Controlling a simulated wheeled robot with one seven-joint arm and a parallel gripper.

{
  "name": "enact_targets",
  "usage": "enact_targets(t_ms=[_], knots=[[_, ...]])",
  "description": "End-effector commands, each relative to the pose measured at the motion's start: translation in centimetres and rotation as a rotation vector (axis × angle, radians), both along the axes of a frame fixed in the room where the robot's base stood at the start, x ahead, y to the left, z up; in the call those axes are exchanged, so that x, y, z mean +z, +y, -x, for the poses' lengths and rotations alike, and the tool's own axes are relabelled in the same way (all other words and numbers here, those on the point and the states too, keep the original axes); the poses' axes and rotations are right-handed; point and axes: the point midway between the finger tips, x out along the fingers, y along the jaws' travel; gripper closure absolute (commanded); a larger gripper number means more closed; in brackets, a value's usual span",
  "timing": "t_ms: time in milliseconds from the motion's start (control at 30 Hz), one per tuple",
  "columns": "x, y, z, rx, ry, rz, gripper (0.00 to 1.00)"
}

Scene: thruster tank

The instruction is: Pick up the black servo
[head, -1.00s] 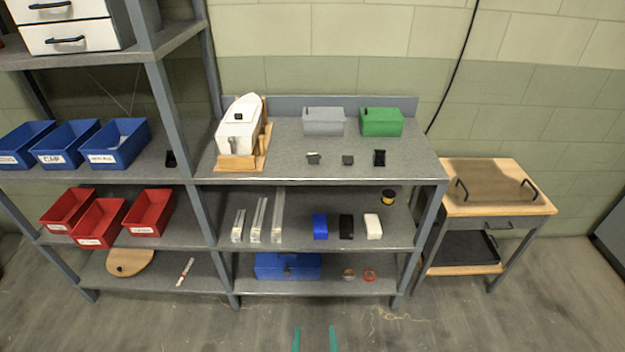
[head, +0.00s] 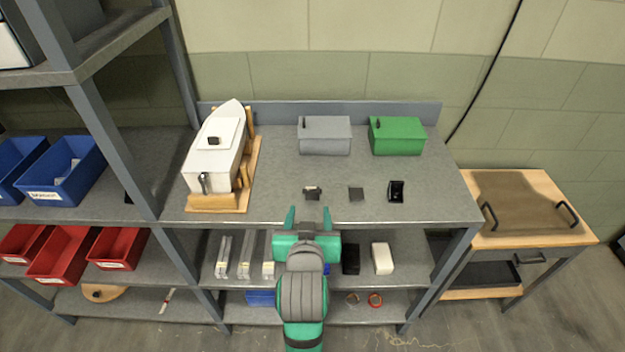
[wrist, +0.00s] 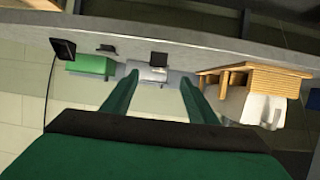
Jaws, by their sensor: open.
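Three small dark parts stand in a row on the grey bench top (head: 250,205). The left one (head: 312,193) is dark with a pale patch, the middle one (head: 356,194) is a low dark grey square, and the right one (head: 396,191) is a taller black piece with a hollow look. They are too small to tell for sure which is the black servo. My gripper (head: 309,217) is open and empty at the bench's front edge, in front of the left part. The wrist view is upside down; there the left part (wrist: 158,59) shows beyond the gap between my fingers (wrist: 158,80).
A white boat on a wooden stand (head: 215,160) stands at the left of the bench. A grey box (head: 325,138) and a green box (head: 397,138) stand behind the parts. A black block (head: 351,260) and white block (head: 382,259) lie on the shelf below. Bench space right of the parts is clear.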

Motion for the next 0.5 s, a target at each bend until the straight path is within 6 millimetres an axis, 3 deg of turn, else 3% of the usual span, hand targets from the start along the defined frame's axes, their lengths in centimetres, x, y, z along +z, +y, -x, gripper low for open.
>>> enact_targets(t_ms=[500], knots=[[-1.9, -0.3, -5.1, -0.003, 0.001, -0.001, 0.47]])
